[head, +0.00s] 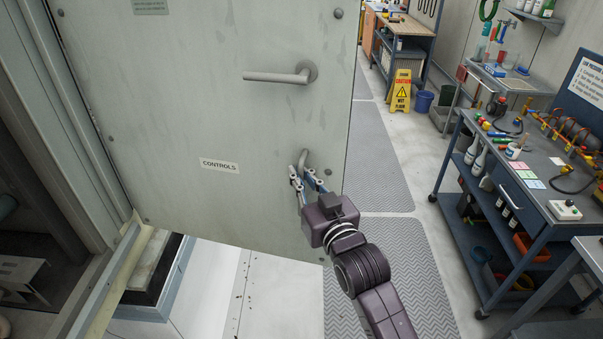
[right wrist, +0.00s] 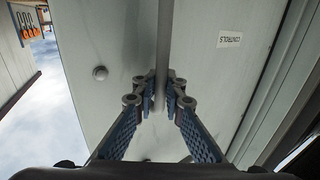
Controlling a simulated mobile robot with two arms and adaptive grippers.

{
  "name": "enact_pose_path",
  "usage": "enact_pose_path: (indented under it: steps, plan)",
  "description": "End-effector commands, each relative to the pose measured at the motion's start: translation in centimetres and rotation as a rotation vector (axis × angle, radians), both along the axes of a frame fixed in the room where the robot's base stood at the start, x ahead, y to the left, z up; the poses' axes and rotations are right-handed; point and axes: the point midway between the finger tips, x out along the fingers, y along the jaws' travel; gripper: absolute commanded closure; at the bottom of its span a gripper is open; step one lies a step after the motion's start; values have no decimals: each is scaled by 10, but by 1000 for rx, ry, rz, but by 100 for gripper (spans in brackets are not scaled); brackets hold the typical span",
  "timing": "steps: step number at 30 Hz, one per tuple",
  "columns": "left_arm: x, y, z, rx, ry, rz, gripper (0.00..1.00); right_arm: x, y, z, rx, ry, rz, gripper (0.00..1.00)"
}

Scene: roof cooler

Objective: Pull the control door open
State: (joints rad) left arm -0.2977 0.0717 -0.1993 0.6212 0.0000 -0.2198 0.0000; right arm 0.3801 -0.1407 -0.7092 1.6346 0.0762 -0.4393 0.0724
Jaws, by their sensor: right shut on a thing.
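The control door (head: 215,125) is a pale grey-green panel with a "CONTROLS" label (head: 219,165). It stands swung out from its frame on the left, with a gap to the dark interior. A grey lever handle (head: 281,77) is on its upper part. Below it, near the free edge, is a small grey pull handle (head: 304,156). My right gripper (head: 301,172) is shut on this pull handle. In the right wrist view, the fingers (right wrist: 161,82) sit on both sides of the grey handle bar (right wrist: 166,45), in front of the door (right wrist: 115,45). My left gripper is not in view.
The door frame (head: 75,120) stands at the left. A blue workbench cart (head: 535,185) with tools is at the right. A yellow wet-floor sign (head: 400,90) and a blue bucket (head: 424,101) stand farther back. Grey floor mats (head: 385,170) run through the clear aisle.

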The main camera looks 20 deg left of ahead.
Motion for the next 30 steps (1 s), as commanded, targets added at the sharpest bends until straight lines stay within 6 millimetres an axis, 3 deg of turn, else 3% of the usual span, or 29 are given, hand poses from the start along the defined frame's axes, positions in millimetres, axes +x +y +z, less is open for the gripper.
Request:
enact_pose_path:
  steps: [3, 4, 9, 20, 30]
  plan:
    - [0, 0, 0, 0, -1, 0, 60, 1, -2, 0, -1, -2, -3, 100]
    - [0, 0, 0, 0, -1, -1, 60, 1, -2, 0, -1, -2, -3, 89]
    - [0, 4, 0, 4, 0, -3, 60, 1, -1, 0, 0, -1, -3, 74]
    - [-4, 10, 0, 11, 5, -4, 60, -4, -5, -1, 0, 0, -2, 74]
    - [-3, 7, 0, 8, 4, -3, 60, -46, -45, -2, -1, 1, -2, 74]
